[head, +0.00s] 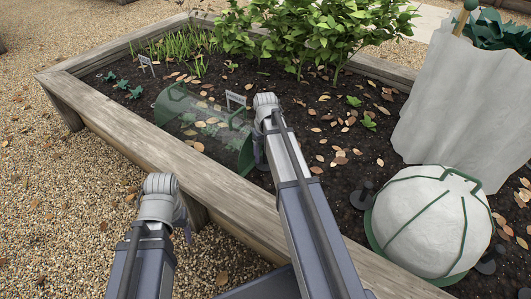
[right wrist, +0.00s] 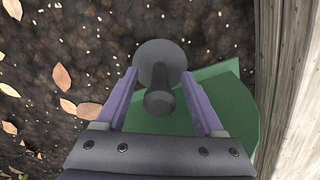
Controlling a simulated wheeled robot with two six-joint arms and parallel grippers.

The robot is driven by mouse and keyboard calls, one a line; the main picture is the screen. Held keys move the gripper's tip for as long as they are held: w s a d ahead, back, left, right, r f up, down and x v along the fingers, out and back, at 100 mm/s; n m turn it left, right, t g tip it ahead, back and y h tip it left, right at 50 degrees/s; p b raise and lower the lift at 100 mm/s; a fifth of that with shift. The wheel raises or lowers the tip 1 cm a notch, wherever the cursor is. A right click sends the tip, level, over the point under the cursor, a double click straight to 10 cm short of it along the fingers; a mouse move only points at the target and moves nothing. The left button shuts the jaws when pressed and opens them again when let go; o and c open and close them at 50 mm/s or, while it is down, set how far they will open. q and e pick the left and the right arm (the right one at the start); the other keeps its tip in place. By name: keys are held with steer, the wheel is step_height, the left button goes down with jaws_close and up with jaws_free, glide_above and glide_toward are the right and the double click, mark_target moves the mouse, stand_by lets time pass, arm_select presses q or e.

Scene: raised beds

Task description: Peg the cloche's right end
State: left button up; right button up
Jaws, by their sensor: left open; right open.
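The cloche is a clear tunnel (head: 205,128) with green end panels, lying along the near side of the bed. Its right end (head: 238,158) is partly hidden behind my right arm. In the right wrist view a green panel (right wrist: 230,105) lies beneath my right gripper (right wrist: 160,95). A dark grey peg (right wrist: 158,62) with a round disc and a short stem stands between that gripper's open purple fingers. I cannot tell whether the fingers touch it or how deep it sits. My left gripper (head: 186,232) is open, outside the bed over the gravel, mostly hidden by its wrist.
The bed's wooden near edge (head: 130,138) runs beside the cloche; it also shows in the right wrist view (right wrist: 285,80). A white dome (head: 430,220) with green ribs, dark discs (head: 361,194) and a pale fabric cover (head: 460,100) are on the right. Leafy plants (head: 310,30) stand behind.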

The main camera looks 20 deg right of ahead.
steer(key=shift+r+p, duration=0.1)
steer(key=shift+p, duration=0.45)
step_height(320, 180, up, 8)
steer(key=p, duration=0.7)
steer(key=shift+p, duration=0.4)
steer(key=s+a, duration=0.3)
steer(key=a, duration=0.2)
steer(key=s+a+r+n+p, duration=0.1)
steer(key=s+a, duration=0.2)
steer(key=a, duration=0.2)
steer(key=s+a+n, duration=0.1)
steer(key=s+a, duration=0.3)
steer(key=a, duration=0.1)
steer(key=shift+s+a+r+h+p, duration=0.1)
steer(key=shift+r+h+p, duration=0.25)
steer(key=shift+h+p, duration=0.05)
steer(key=s+a+r+n+p, duration=0.1)
steer(key=s+a, duration=0.6)
steer(key=s, duration=0.2)
step_height(320, 180, up, 38)
steer(key=p, duration=3.8)
steer(key=shift+a, duration=0.3)
